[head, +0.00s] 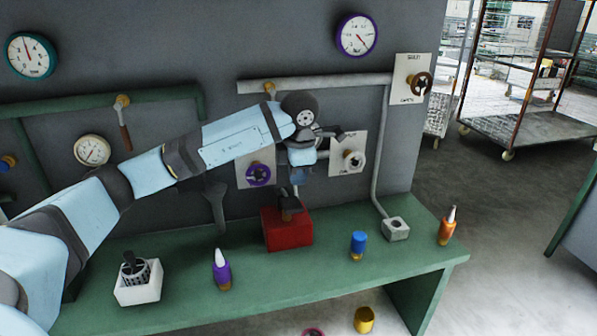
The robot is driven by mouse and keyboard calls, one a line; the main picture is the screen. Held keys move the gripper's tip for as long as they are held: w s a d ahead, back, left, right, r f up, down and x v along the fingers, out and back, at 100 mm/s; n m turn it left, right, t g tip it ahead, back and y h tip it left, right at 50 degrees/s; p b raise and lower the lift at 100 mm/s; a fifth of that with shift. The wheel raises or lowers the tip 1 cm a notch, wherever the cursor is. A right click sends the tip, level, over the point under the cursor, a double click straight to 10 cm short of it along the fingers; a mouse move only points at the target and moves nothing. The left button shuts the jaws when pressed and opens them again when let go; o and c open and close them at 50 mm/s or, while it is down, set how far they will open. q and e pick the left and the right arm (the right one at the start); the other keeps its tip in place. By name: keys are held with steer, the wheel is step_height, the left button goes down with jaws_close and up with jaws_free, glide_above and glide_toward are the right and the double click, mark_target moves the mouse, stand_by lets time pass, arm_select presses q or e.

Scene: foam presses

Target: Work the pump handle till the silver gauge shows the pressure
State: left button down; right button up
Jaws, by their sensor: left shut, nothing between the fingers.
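A gauge with a pale, silvery rim (92,150) hangs on the grey wall at the left, just above my arm. Its needle is too small to read surely. A red block (287,231) stands on the green bench, with a dark piece on its top. My left gripper (292,190) points down just above this block, shut and empty. I cannot tell whether it touches the dark piece. A dark grey lever-like part (215,205) shows below my forearm, its upper end hidden. I cannot tell surely which part is the pump handle. My right gripper is out of view.
A teal gauge (30,55) and a purple gauge (357,35) are on the wall. The green bench (330,272) carries a white holder (138,288), purple bottle (221,272), blue-capped jar (357,243) and orange bottle (447,228).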

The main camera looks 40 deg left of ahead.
arm_select(q)
step_height(320, 180, up, 6)
steer(key=f+m+p, duration=0.1)
steer(key=m+p, duration=0.4)
steer(key=m, duration=1.3)
glide_above(293, 202)
steer(key=s+d, duration=0.2)
steer(key=shift+w+r+t+y, duration=0.1)
steer(key=shift+r+t+y, duration=0.2)
steer(key=shift+y, duration=0.1)
steer(key=shift+f, duration=0.1)
steer(key=p+x, duration=0.1)
steer(key=x, duration=0.3)
steer(key=p+x, duration=0.1)
steer(key=x, duration=0.3)
steer(key=p+x, duration=0.1)
steer(key=x, duration=0.3)
steer(key=shift+s+d+f, duration=0.25)
steer(key=shift+d, duration=0.05)
steer(key=shift+f, duration=0.7)
